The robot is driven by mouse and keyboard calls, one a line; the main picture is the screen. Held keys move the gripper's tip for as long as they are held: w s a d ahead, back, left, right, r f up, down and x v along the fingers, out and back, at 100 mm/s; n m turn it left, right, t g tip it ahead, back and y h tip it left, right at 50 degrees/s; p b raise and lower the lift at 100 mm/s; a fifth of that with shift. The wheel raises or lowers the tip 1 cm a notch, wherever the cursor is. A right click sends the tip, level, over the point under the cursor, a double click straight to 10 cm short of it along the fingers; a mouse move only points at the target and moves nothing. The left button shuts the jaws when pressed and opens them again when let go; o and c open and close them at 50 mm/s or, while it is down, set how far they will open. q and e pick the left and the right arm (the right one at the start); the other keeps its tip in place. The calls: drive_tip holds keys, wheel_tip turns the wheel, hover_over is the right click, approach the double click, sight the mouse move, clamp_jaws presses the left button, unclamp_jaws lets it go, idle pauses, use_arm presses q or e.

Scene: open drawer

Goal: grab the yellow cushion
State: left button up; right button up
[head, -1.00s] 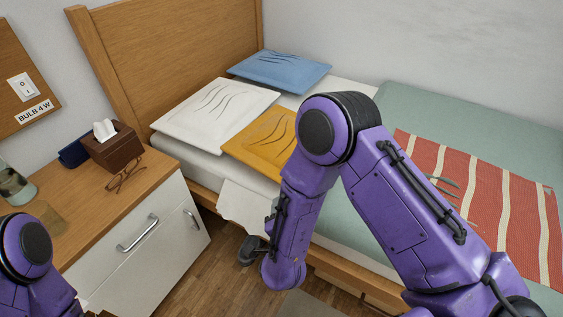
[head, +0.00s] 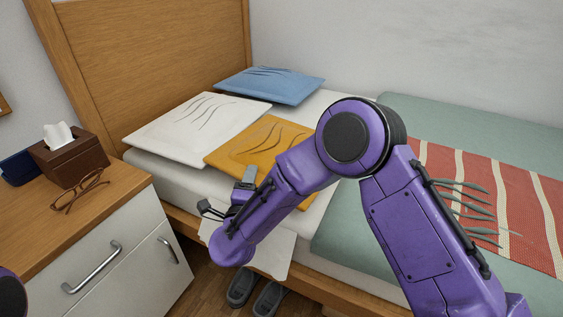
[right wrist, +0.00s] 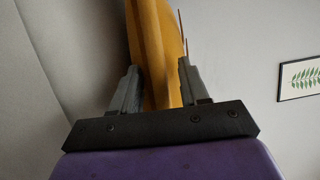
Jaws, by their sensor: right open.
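The yellow cushion (head: 255,145) lies on the near side of the bed, in front of the white one. My right forearm hides part of its right side. My right gripper (head: 228,190) is open at the cushion's near edge. In the right wrist view, the cushion (right wrist: 158,55) shows edge-on between the two spread fingers of the gripper (right wrist: 160,65). It appears close to the left finger, and I cannot tell whether they touch. My left gripper is out of view; only a bit of my left arm shows at the lower left.
A white cushion (head: 195,128) and a blue cushion (head: 270,86) lie behind. A red striped blanket (head: 520,210) covers the bed's right part. The nightstand (head: 110,205) at left holds a brown tissue box (head: 75,160) and glasses (head: 80,190). Grey slippers (head: 243,287) lie on the floor.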

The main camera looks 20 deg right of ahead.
drive_tip(key=shift+w+d, duration=0.1)
drive_tip(key=shift+w, duration=0.2)
clamp_jaws()
drive_tip(key=shift+r, duration=0.1)
